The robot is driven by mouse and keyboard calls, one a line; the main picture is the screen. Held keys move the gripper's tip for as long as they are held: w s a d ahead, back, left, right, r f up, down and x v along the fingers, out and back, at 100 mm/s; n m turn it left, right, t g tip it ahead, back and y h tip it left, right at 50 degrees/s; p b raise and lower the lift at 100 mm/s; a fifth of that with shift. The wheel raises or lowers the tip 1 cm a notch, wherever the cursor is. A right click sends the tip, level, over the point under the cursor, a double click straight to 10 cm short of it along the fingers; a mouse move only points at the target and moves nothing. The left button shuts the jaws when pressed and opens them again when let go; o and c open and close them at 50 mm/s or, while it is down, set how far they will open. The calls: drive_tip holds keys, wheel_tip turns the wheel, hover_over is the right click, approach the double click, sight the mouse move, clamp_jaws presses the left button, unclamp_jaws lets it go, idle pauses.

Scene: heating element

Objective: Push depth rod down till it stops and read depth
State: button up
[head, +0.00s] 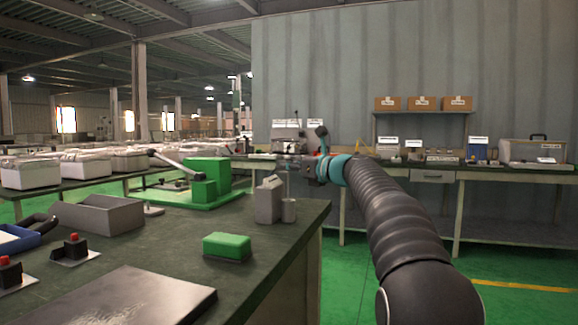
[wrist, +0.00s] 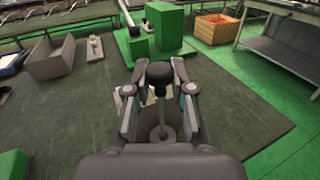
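In the wrist view a black round knob (wrist: 160,73) tops a thin grey rod (wrist: 163,112) that runs down to a small disc. I take this to be the depth rod. The fingers of my gripper (wrist: 157,88) stand apart on either side of the knob and rod. A gap shows at the left finger; contact at the right finger cannot be told. No depth scale is readable.
A green machine (head: 207,170) stands beyond, left of my gripper. A green block (head: 227,246), an open grey bin (head: 97,215) and red-button boxes (head: 75,246) lie on the dark table (head: 175,235). Green floor is clear to the right.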

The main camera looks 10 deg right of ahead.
clamp_jaws()
wheel_tip(320, 180, down, 4)
drive_tip(key=shift+r+b, duration=0.15)
drive_tip(key=shift+b, duration=0.85)
drive_tip(key=shift+r, duration=0.1)
drive_tip(key=o, duration=0.9)
unclamp_jaws()
drive_tip(key=shift+c, duration=0.2)
drive_tip(key=shift+s+d, duration=0.1)
drive_tip(key=v, duration=1.2)
